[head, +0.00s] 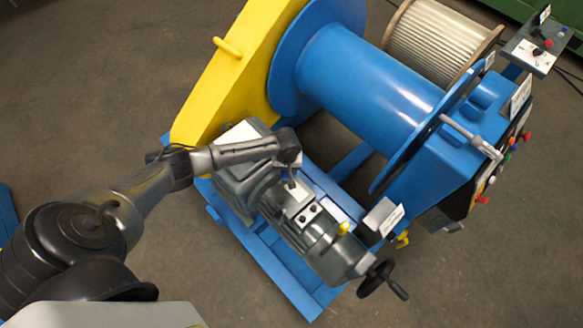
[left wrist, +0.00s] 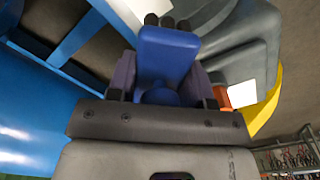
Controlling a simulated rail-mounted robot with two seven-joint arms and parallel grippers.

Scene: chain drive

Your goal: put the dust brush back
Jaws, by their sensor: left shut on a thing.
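My left gripper (head: 288,172) hangs above the grey motor and gearbox unit (head: 310,235) on the blue frame. In the left wrist view the gripper (left wrist: 165,95) is shut on a blue piece, which I take to be the dust brush (left wrist: 168,52). Its broad blue face shows between the dark fingers, with dark rounded ends just beyond it. My right gripper is in neither view.
A large blue drum (head: 365,80) and a yellow guard (head: 225,75) stand behind the motor. A black handwheel (head: 382,280) sticks out at the front right. A blue control box (head: 440,150) with coloured knobs stands at right. Bare floor (head: 480,270) lies at lower right.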

